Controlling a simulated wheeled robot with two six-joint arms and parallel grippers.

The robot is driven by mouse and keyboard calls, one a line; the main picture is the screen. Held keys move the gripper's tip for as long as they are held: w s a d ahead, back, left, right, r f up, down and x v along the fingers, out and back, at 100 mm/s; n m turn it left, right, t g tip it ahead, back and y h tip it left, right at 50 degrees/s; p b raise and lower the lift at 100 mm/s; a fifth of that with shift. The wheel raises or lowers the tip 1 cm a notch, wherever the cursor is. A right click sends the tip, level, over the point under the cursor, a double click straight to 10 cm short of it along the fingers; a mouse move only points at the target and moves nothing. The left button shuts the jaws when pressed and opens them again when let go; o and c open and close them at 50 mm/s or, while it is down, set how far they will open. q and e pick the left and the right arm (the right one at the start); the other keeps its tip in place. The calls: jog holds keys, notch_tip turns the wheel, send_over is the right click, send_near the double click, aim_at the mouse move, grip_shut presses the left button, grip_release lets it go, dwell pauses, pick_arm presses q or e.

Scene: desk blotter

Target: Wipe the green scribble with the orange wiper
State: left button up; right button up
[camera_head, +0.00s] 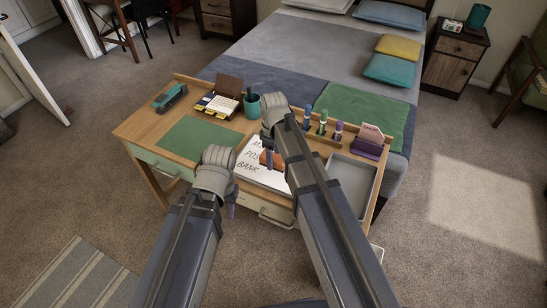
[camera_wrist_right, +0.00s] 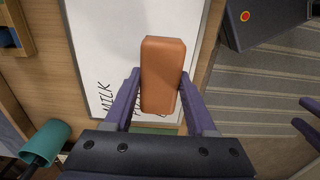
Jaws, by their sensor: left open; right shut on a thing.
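The orange wiper (camera_wrist_right: 162,75) is a rounded block between the purple fingers of my right gripper (camera_wrist_right: 160,80), which is shut on it. In the head view the wiper (camera_head: 268,159) shows partly behind my right arm, over the white board (camera_head: 262,178). Whether it touches the board I cannot tell. The board (camera_wrist_right: 110,50) has black handwriting on it. I cannot make out a green scribble; my right arm and the wiper cover part of the board. My left gripper (camera_head: 232,204) is open and empty by the board's left front edge; its fingers (camera_wrist_right: 306,118) also show in the right wrist view.
A green blotter (camera_head: 195,138) lies left of the board. A stapler (camera_head: 170,97), a calendar-like stand (camera_head: 219,103) and a teal cup (camera_head: 252,107) stand behind. Markers in a holder (camera_head: 322,125), a purple card holder (camera_head: 369,150) and a grey tray (camera_head: 352,181) are at the right.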

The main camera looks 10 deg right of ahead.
pick_arm(q)
jog(key=shift+r, duration=0.55)
pick_arm(e)
jog(key=shift+r, duration=0.5)
notch_tip(320, 180, up, 3)
jog(key=p, duration=0.3)
jog(key=shift+r, duration=0.1)
pick_arm(q)
notch_tip(320, 180, up, 3)
